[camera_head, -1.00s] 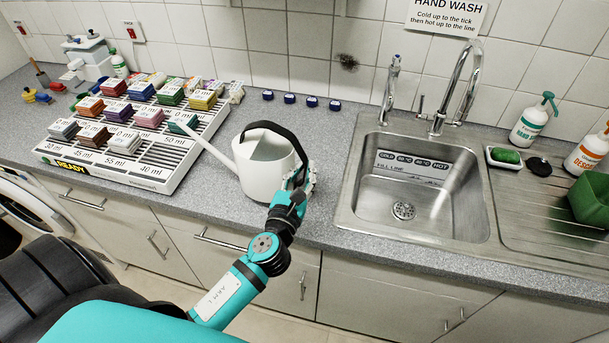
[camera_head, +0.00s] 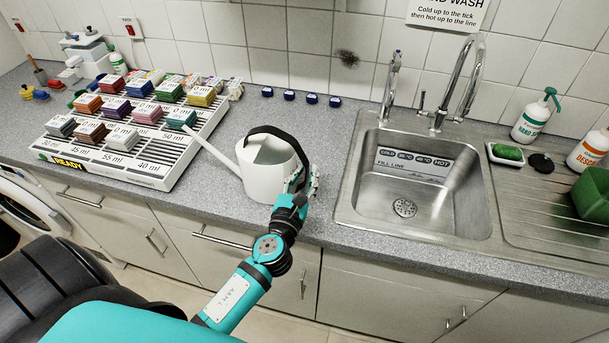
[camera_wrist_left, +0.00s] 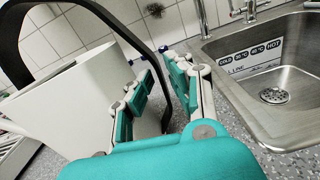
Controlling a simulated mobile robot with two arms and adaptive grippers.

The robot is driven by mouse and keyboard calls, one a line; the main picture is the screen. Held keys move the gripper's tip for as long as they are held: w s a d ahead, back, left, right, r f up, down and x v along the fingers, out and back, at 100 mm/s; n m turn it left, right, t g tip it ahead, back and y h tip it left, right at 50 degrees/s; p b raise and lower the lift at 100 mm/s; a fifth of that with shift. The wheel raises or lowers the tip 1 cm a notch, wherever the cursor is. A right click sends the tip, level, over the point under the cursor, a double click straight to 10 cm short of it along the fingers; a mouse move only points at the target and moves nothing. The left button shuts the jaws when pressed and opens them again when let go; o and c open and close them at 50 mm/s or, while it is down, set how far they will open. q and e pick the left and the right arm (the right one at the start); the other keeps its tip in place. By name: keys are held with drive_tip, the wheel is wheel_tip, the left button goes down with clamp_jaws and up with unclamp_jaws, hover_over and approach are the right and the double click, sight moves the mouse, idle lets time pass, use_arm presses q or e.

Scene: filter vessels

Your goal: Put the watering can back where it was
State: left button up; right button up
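The white watering can (camera_head: 262,175) stands upright on the grey worktop, left of the sink. Its spout points left towards the rack, and its black handle (camera_head: 290,140) arches over the top and down the right side. My left gripper (camera_head: 303,180) is at the handle side of the can. In the left wrist view, the can (camera_wrist_left: 70,105) fills the left side. The gripper's two fingers (camera_wrist_left: 160,88) are apart, with the lower handle (camera_wrist_left: 164,115) between them and gaps beside it. My right gripper is not in view.
A white rack (camera_head: 155,170) of coloured blocks stands left of the can, close to the spout. The steel sink (camera_head: 345,205) with taps lies to the right. Several blue caps (camera_head: 289,96) lie by the wall. Worktop between the can and sink is clear.

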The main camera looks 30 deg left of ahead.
use_arm(q)
drive_tip(key=shift+o, duration=0.9)
drive_tip(key=shift+r, duration=0.3)
drive_tip(key=b+v, duration=0.3)
drive_tip(key=v, duration=0.9)
drive_tip(key=shift+b, duration=0.3)
drive_tip(key=shift+f, duration=0.1)
